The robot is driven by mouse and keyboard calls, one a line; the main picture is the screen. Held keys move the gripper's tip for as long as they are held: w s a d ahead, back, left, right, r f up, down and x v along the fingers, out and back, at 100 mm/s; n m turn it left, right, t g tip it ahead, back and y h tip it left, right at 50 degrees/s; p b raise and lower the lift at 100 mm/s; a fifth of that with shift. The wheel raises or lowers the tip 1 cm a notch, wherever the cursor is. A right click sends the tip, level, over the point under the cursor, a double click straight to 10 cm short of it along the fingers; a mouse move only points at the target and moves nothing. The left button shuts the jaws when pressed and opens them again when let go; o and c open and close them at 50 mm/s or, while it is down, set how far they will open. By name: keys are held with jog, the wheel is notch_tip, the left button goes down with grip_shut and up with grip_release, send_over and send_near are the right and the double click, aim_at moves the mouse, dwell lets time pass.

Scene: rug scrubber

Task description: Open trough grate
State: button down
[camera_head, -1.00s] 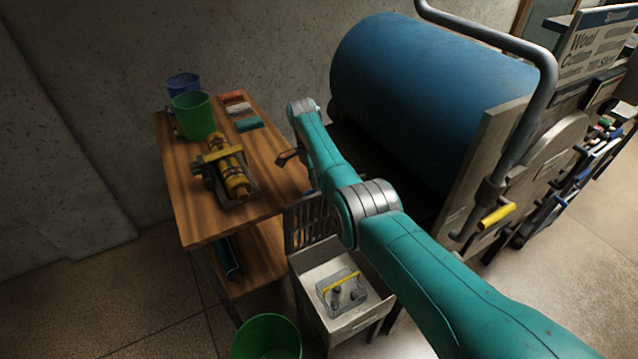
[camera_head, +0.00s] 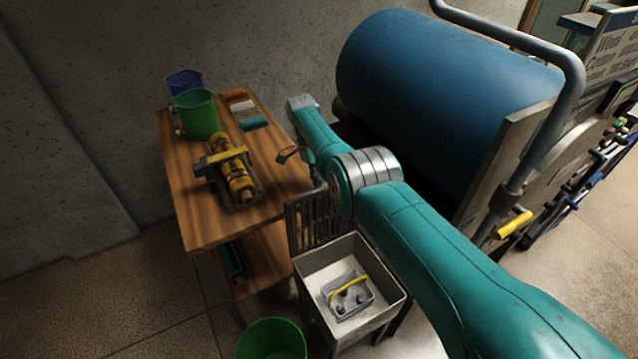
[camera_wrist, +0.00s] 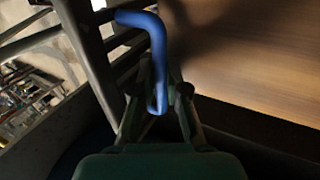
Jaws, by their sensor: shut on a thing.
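The trough grate (camera_head: 312,222) is a dark slatted panel standing upright at the back of the metal trough (camera_head: 388,300). Its bars also show in the wrist view (camera_wrist: 92,62). A blue bent handle (camera_wrist: 155,40) joins the grate there. My gripper (camera_wrist: 160,100) is shut on this handle, with its fingers on both sides of the lower end. In the head view my arm hides the gripper and part of the grate. The trough is uncovered, and a small basket (camera_head: 348,296) with a yellow handle lies inside it.
A wooden table (camera_head: 190,205) stands left of the trough, bearing a yellow roller device (camera_head: 235,178), a green bucket (camera_head: 197,112) and a blue bucket (camera_head: 184,82). Another green bucket (camera_head: 272,340) is on the floor. A large blue drum (camera_head: 430,90) stands behind my arm.

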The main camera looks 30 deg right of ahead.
jog(key=shift+s+a+f, duration=0.15)
jog(key=shift+s+f, duration=0.05)
jog(key=shift+f, duration=0.15)
jog(key=c, duration=1.2)
grip_release()
jog(key=shift+w, duration=0.1)
jog(key=shift+r, duration=0.15)
jog(key=shift+w, duration=0.1)
jog(key=shift+r, duration=0.1)
